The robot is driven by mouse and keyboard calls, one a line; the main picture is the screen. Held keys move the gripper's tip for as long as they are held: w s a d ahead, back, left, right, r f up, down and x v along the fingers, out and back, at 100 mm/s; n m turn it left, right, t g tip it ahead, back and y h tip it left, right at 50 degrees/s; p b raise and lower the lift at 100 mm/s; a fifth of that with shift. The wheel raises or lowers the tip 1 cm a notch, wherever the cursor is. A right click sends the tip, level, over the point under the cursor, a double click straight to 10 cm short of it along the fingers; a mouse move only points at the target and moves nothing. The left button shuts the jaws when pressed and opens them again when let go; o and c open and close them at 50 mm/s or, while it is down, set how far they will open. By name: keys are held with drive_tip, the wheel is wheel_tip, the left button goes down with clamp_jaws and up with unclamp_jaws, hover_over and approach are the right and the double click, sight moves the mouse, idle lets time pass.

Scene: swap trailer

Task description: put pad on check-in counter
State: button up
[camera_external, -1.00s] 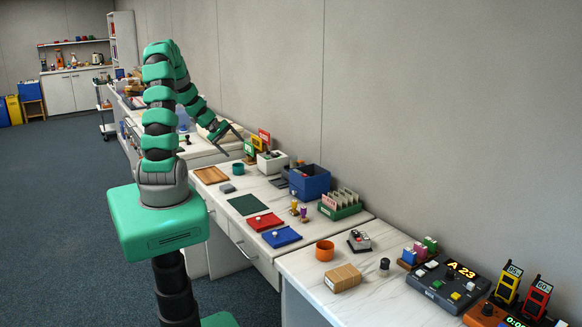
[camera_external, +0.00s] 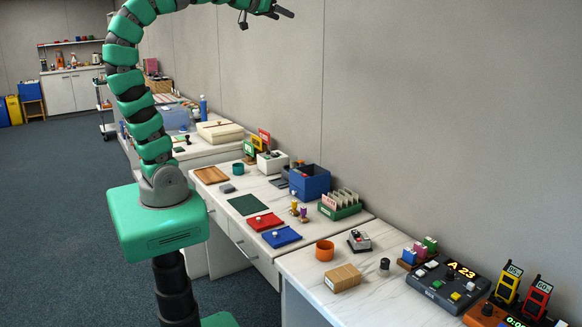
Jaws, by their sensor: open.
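My gripper (camera_external: 284,13) is raised high against the wall at the top of the view, open, with nothing seen between its fingers. It is well above the counters and touches nothing. I cannot tell for sure which thing is the pad. A small dark green flat piece (camera_external: 179,150) lies on the counter behind. No label shows which counter is for check-in.
A blue box (camera_external: 310,182), a green card holder (camera_external: 340,206) and a wooden tray (camera_external: 210,175) stand on the middle counter. The near counter holds an orange cup (camera_external: 325,250), a cardboard box (camera_external: 343,278) and a display console (camera_external: 448,284). Floor at left is clear.

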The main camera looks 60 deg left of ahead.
drive_tip(key=shift+o, duration=0.4)
drive_tip(key=s+d+r+m+t, duration=0.1)
drive_tip(key=s+d+r, duration=0.1)
drive_tip(key=r, duration=0.3)
drive_tip(key=shift+s+d+r, duration=0.3)
drive_tip(key=shift+s+d, duration=0.05)
drive_tip(key=shift+s, duration=0.15)
drive_tip(key=shift+w+f, duration=0.1)
